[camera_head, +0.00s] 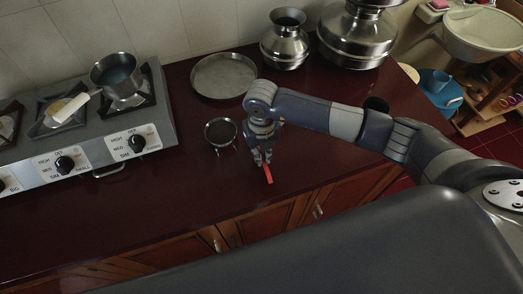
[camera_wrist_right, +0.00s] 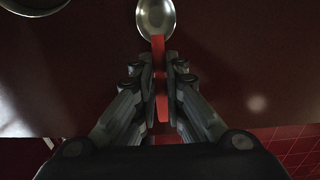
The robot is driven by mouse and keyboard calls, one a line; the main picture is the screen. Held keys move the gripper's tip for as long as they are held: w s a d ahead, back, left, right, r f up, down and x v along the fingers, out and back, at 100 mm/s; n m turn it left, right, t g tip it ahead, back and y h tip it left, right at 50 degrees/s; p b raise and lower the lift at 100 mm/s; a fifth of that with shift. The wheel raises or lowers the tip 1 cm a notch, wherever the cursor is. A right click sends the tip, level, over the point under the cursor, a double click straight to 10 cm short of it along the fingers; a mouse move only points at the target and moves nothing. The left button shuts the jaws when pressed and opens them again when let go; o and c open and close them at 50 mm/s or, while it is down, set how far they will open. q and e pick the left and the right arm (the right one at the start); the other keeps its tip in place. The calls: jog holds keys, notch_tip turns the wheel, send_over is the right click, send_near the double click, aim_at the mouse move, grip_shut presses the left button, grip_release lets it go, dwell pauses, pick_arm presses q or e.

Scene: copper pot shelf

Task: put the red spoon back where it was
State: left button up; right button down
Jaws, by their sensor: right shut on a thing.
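The red spoon (camera_wrist_right: 158,80) has a red handle and what looks like a shiny metal bowl at its far end, at the top of the right wrist view. My right gripper (camera_wrist_right: 160,65) is shut on the red handle, with a finger on each side. In the head view the right gripper (camera_head: 262,160) points down over the dark red counter, near its front edge. A short piece of the red spoon (camera_head: 268,174) shows below the fingertips; the rest is hidden by the gripper. I cannot tell whether the spoon touches the counter. My left gripper is not in view.
A small metal pot (camera_head: 221,132) stands just left of the right gripper. A round metal tray (camera_head: 223,76) and metal vessels (camera_head: 285,45) stand behind. The stove (camera_head: 90,125) with a saucepan (camera_head: 117,75) is at left. The counter (camera_head: 170,205) is bare in front.

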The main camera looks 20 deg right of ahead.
jog(key=shift+f, duration=0.25)
jog(key=c, duration=1.7)
grip_release()
jog(key=shift+r, duration=0.1)
jog(key=shift+r, duration=0.4)
notch_tip(320, 180, up, 12)
jog(key=b, duration=0.3)
jog(key=shift+f+b, duration=0.25)
jog(key=shift+b, duration=0.1)
